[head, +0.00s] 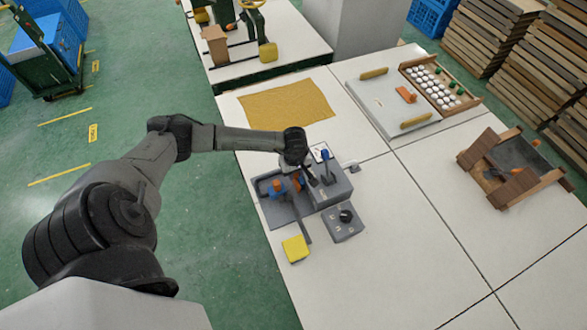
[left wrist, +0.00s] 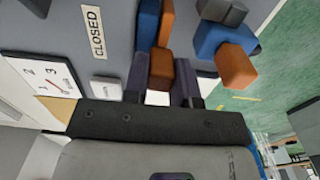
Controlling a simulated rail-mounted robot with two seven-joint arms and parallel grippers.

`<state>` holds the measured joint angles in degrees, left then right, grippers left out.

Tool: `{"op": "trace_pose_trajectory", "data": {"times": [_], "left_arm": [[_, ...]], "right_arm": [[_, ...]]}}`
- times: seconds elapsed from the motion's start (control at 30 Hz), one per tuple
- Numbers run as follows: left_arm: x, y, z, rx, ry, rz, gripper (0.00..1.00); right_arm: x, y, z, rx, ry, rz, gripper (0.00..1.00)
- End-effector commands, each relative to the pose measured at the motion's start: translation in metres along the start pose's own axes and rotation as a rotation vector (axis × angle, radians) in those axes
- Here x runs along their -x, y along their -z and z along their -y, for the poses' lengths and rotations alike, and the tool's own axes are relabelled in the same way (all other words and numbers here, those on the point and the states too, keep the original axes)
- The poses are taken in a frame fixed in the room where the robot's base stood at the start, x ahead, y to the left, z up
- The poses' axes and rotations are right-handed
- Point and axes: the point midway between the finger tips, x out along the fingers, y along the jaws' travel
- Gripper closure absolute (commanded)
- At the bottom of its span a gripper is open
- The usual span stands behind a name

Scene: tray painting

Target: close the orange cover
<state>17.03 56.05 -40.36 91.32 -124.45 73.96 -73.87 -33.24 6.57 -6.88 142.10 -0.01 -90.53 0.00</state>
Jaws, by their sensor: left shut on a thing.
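A grey machine (head: 333,190) stands on the white table, with orange and blue parts on it. My left gripper (head: 308,176) is over its left part, fingers pointing down. In the left wrist view the left gripper (left wrist: 162,82) is shut on an orange piece (left wrist: 163,62), with a blue part (left wrist: 148,20) beside it. This orange piece looks like part of the orange cover; the rest of the cover is hidden or unclear. A second blue and orange piece (left wrist: 235,65) lies to the right of the fingers. A "CLOSED" label (left wrist: 95,31) is on the grey surface to the left. My right gripper is not in view.
A grey box with a black knob (head: 345,216) and a yellow block (head: 295,248) are in front of the machine. A blue knob (head: 324,154) stands at its back. A yellow mat (head: 287,105) lies behind, and a brown wooden frame (head: 510,168) stands right. The table between is clear.

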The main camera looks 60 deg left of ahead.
Motion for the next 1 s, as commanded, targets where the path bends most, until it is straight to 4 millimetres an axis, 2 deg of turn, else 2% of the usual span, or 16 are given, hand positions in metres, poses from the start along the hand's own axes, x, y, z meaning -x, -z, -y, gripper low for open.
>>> {"op": "trace_pose_trajectory", "data": {"times": [0.03,0.3,0.63,0.77,1.0], "left_arm": [[0.002,-0.003,-0.001,-0.003,-0.001,0.007,0.74],[0.001,-0.002,-0.001,-0.002,-0.001,0.005,0.49],[0.007,-0.001,-0.001,-0.001,-0.002,0.003,0.49],[0.025,0.0,-0.001,-0.002,-0.003,0.003,0.49],[0.073,0.0,-0.001,-0.003,-0.005,0.003,0.49]], "right_arm": [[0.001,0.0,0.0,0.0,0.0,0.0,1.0],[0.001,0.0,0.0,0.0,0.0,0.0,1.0],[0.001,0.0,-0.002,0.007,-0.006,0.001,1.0],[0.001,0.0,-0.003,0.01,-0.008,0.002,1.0],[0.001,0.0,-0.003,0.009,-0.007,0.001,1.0]]}}
